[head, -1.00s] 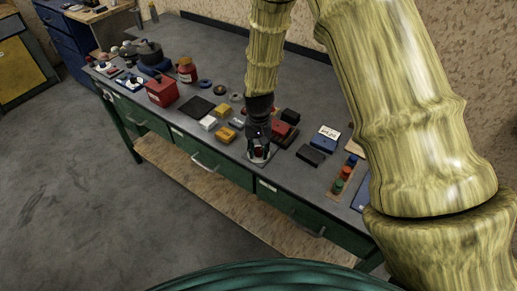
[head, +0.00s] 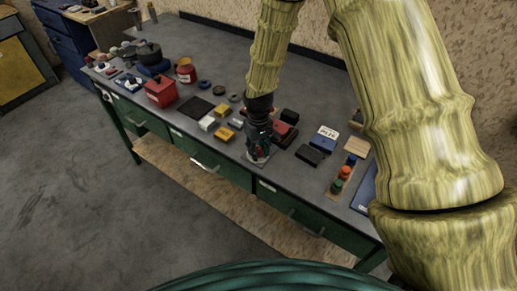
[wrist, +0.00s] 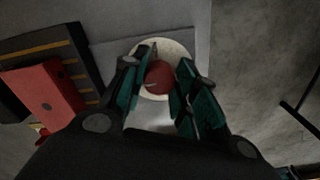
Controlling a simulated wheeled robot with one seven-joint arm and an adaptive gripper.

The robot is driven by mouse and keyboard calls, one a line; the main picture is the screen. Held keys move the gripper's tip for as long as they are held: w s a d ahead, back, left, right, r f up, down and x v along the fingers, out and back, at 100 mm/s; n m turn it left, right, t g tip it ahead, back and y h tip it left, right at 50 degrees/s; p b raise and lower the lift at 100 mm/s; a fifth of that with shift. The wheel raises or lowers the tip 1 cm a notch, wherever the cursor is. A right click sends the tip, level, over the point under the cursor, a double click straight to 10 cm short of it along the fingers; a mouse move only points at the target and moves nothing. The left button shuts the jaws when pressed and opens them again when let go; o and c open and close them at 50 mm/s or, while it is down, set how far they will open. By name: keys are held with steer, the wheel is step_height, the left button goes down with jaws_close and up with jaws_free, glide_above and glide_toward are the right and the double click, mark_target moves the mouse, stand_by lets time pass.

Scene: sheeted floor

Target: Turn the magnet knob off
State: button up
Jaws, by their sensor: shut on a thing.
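The magnet knob (wrist: 160,77) is a round red knob on a pale round disc (wrist: 178,48), seen between my fingers in the wrist view. My gripper (wrist: 157,88) has its two green-lined fingers on either side of the knob and is shut on it. In the head view my gripper (head: 259,152) points down at the front edge of the workbench, over a small light plate (head: 254,159). The knob itself is mostly hidden by the fingers there.
The grey workbench (head: 226,62) holds a red box (head: 160,92), a yellow block (head: 224,134), a black box (head: 310,155) and a blue-and-white box (head: 324,138). A rack with coloured knobs (head: 334,196) stands at the right. A dark-and-red block (wrist: 45,88) lies close left in the wrist view.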

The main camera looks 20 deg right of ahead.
mark_target(259, 150)
stand_by(0.4)
steer(key=o, duration=1)
steer(key=shift+r, duration=0.15)
step_height(259, 150, up, 12)
stand_by(0.3)
